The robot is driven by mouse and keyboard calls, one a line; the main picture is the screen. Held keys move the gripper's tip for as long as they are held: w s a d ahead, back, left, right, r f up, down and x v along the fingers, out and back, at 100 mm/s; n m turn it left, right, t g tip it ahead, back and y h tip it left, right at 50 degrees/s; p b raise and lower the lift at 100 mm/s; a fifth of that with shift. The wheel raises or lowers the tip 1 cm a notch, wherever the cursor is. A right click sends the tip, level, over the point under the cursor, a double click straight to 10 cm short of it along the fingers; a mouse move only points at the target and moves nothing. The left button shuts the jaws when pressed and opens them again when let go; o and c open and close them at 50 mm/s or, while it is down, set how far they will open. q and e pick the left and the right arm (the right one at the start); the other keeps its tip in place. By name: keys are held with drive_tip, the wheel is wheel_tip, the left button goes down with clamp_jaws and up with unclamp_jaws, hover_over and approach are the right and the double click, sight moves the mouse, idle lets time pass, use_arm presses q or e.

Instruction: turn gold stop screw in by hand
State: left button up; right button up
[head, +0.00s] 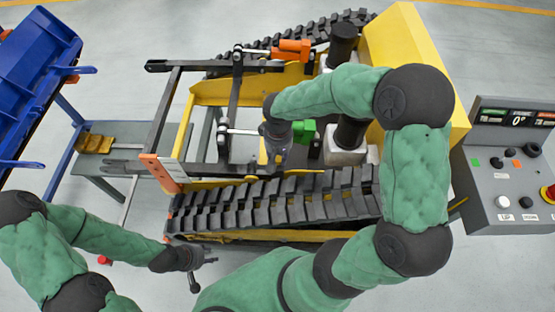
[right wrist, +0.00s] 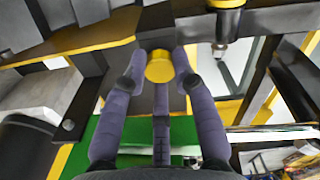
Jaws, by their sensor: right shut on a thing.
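The gold stop screw (right wrist: 160,66) shows in the right wrist view as a round gold head in front of a dark block. My right gripper (right wrist: 158,78) has its purple-grey fingers on either side of the head and is shut on it. In the head view my right gripper (head: 276,158) reaches down into the tracked carrier's frame, beside a green block (head: 304,131); the screw is hidden there. My left gripper (head: 205,260) is low at the left, in front of the near track and away from the screw; its fingers are too small to read.
The near rubber track (head: 280,203) runs below my right gripper. A second yellow-ringed part (right wrist: 227,4) is nearby.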

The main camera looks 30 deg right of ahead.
idle(0.3)
drive_tip(key=shift+m+b, duration=0.7)
drive_tip(key=shift+m, duration=0.5)
drive_tip(key=shift+m+b, duration=0.45)
drive_tip(key=shift+m, duration=0.65)
drive_tip(key=m+b, duration=0.1)
drive_tip(key=m, duration=0.2)
drive_tip(key=shift+m+b, duration=0.3)
drive_tip(key=shift+m, duration=0.8)
drive_tip(key=shift+r, duration=0.1)
drive_tip(key=o, duration=1)
drive_tip(key=shift+c, duration=0.2)
